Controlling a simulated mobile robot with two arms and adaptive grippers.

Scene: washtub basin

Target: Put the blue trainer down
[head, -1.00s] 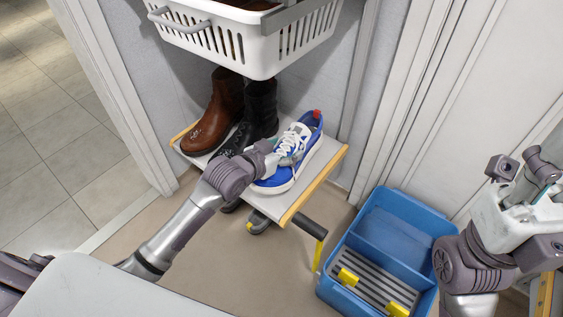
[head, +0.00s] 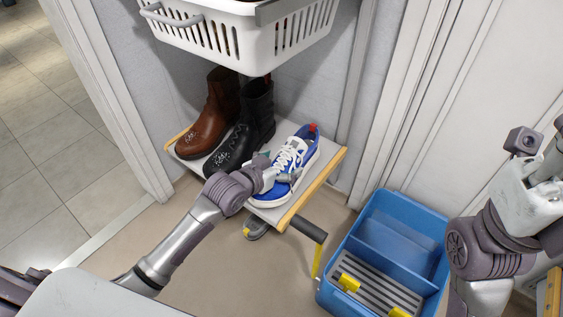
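The blue trainer (head: 297,163), with white laces, a white sole and a red heel tab, rests on the right part of a small shelf board (head: 333,163). Its toe points to the lower left. My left gripper (head: 279,166) is at the trainer's left side, with one finger by its left edge and the other over its front part. The fingers hide part of the trainer. I cannot tell whether they press on it. My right arm shows at the right edge, but its gripper's fingers are not visible.
A brown boot (head: 209,118) and a black boot (head: 247,128) stand left of the trainer. A white basket (head: 246,47) hangs above the board. A blue tub (head: 435,262) with a grey ribbed part and yellow pieces stands at the lower right.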

